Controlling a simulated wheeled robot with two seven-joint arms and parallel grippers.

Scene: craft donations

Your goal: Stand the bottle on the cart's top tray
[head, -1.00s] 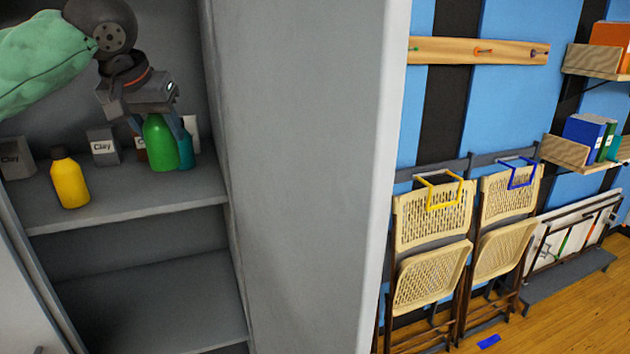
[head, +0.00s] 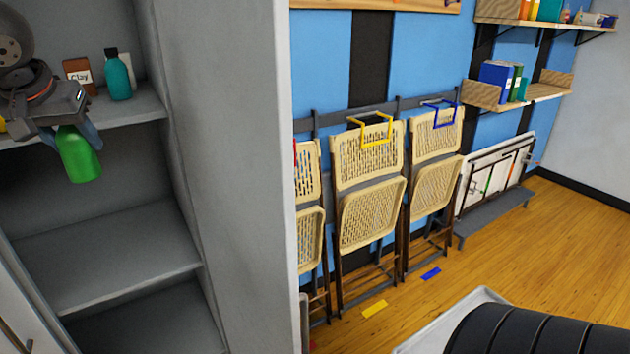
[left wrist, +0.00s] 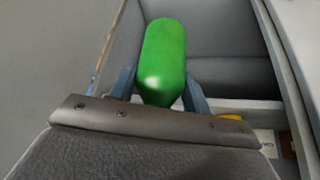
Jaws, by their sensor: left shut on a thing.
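The green bottle (head: 80,158) is held by my left gripper (head: 72,138), which is shut on it. It hangs a little tilted in front of the cabinet, below the upper shelf's front edge. In the left wrist view the green bottle (left wrist: 165,55) sits between the two blue-grey fingers. A pale grey, raised-rim surface (head: 483,296) shows at the bottom right; it may be the cart's top tray, but most of it is hidden or cut off. My right gripper is not in view.
A teal bottle (head: 118,78) and a clay box (head: 78,72) stand on the upper cabinet shelf (head: 140,106). The lower shelf (head: 120,260) is bare. The cabinet's side wall (head: 225,170) stands right of the bottle. Folding chairs (head: 367,205) hang along the blue wall.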

